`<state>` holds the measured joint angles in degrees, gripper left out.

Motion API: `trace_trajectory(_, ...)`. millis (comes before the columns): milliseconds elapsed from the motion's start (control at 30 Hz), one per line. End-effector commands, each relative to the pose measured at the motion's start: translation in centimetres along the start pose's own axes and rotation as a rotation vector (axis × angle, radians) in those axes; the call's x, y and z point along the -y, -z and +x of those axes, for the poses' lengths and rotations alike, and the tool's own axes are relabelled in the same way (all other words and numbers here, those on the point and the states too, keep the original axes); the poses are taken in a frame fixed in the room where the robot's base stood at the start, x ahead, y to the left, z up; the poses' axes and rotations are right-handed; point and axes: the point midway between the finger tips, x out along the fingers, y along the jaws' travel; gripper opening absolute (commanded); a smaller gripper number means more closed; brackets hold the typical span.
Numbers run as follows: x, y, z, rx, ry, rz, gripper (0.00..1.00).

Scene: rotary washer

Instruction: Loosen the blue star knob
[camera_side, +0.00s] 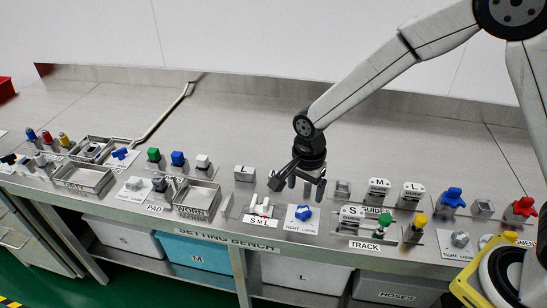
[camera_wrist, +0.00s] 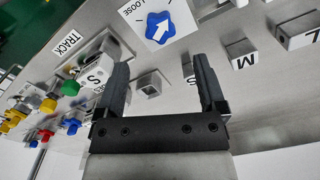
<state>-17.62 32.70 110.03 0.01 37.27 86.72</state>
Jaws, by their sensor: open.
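The blue star knob (camera_side: 303,213) sits on a white plate marked TIGHT and LOOSE (camera_side: 301,226) near the bench's front edge. In the wrist view the knob (camera_wrist: 160,27) shows a white arrow on its top, and part of the word LOOSE shows beside it. My gripper (camera_side: 298,190) is open and empty, above the bench and a little behind the knob in the side view. In the wrist view its two fingers (camera_wrist: 163,72) are apart, with the knob beyond their tips and not between them. The TIGHT word is out of the wrist view.
The S M L fixture (camera_side: 261,208) stands left of the knob, and the S guide block (camera_side: 350,214) stands right. Green (camera_side: 386,224), yellow (camera_side: 418,222) and another blue knob (camera_side: 452,197) stand further right. The bench behind is largely clear.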

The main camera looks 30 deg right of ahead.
Motion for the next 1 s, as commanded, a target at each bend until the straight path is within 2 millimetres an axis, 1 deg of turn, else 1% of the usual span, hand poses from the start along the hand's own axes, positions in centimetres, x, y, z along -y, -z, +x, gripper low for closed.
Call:
trace_trajectory(167, -0.1, 0.0, 1.2, 0.0, -0.003, -0.001, 0.89)
trace_trajectory(633, -0.1, 0.0, 6.2, 0.001, -0.002, -0.002, 0.89)
trace_trajectory(800, 0.0, 0.0, 7.2, 0.001, 0.0, -0.002, 0.89)
trace_trajectory(1000, 0.0, 0.0, 7.5, 0.001, 0.001, -0.002, 0.89)
